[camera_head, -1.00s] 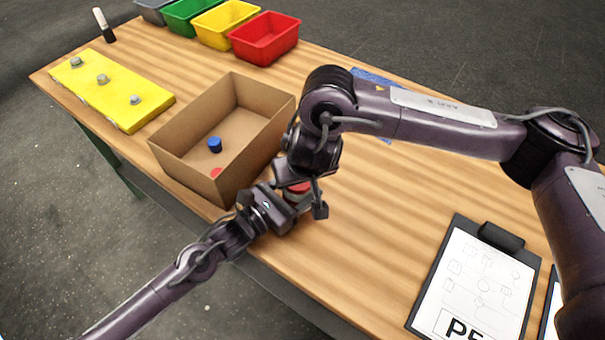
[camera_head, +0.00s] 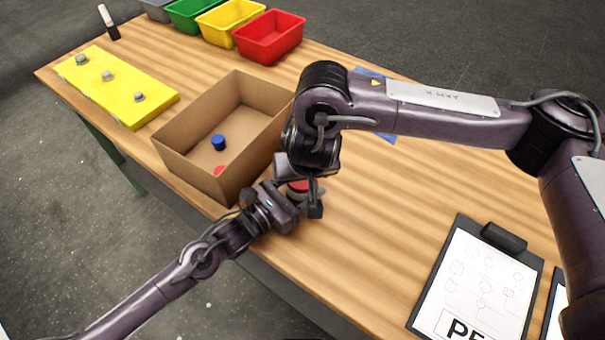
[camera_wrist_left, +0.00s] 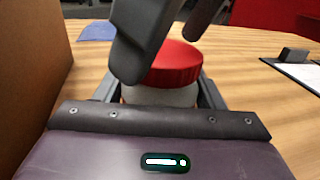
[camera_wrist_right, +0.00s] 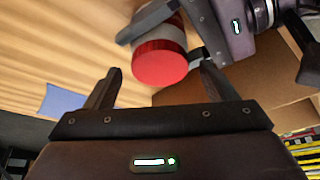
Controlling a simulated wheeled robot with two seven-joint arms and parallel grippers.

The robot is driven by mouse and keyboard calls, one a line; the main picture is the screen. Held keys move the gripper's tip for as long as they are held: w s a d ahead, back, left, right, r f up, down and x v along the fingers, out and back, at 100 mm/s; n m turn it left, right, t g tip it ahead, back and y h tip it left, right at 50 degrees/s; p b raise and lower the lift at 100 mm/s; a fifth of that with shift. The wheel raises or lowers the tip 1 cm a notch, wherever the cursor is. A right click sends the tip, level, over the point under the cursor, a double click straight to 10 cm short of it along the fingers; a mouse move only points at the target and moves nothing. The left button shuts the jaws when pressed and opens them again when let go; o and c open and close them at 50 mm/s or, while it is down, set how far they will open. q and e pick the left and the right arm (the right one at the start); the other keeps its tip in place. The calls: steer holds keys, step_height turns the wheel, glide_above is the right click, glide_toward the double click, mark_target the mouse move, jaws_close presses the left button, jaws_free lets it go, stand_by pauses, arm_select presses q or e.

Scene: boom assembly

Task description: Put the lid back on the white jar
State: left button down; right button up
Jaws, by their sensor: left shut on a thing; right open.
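The white jar (camera_wrist_left: 160,96) stands upright on the table, right beside the cardboard box. The red lid (camera_wrist_left: 176,64) is on top of the jar; I cannot tell how tightly it sits. My left gripper (camera_wrist_left: 163,92) is shut on the jar's body, with a finger on each side below the lid. My right gripper (camera_wrist_right: 160,74) is open above the lid, its fingers apart on either side and clear of it in the right wrist view. In the head view the lid (camera_head: 297,187) shows between the two grippers, which hide most of the jar.
The cardboard box (camera_head: 180,165) holds a blue cap (camera_head: 218,142) and a red piece (camera_head: 219,170). The table's middle right is clear.

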steer(key=shift+r, duration=2)
steer(key=shift+c, duration=0.2)
